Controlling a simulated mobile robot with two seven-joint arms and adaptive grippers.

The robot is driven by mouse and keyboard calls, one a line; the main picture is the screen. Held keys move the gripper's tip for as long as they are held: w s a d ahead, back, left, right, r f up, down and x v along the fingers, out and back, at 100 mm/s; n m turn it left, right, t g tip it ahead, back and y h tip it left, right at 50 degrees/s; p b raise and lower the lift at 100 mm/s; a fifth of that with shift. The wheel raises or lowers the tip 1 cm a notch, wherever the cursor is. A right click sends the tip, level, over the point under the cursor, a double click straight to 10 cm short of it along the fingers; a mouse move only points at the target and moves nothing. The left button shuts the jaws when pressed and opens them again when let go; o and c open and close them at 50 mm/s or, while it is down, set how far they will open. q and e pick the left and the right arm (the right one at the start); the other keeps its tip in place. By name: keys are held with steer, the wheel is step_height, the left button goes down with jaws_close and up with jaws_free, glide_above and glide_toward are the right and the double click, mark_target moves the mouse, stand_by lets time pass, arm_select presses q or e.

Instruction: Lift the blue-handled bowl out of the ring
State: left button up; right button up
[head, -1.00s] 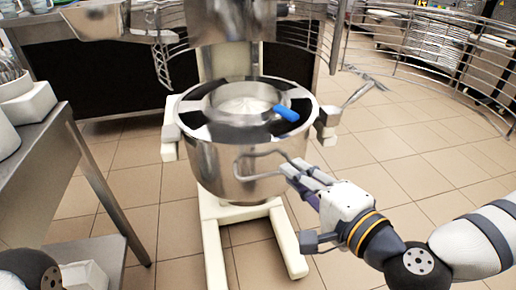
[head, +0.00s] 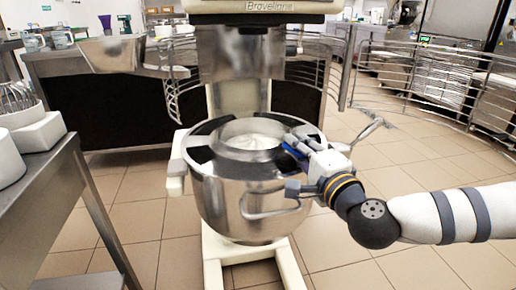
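A large steel bowl (head: 222,205) with a wire handle on its front hangs in the mixer stand. Its top carries a ring with black and pale segments (head: 195,155). Inside the ring is a round opening with white contents (head: 253,142). The blue handle (head: 293,151) is at the right side of the ring, mostly covered by my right gripper (head: 297,141). The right gripper's fingers lie at and over the blue handle; whether they are closed on it is hidden. The bowl sits level in the ring. My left gripper is not in view.
A steel table (head: 45,165) with white containers and whisks stands at the left. The mixer column (head: 238,95) rises behind the bowl, its head above. Tiled floor (head: 420,155) at the right is free.

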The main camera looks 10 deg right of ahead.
jaws_close()
steer(key=shift+r, duration=0.15)
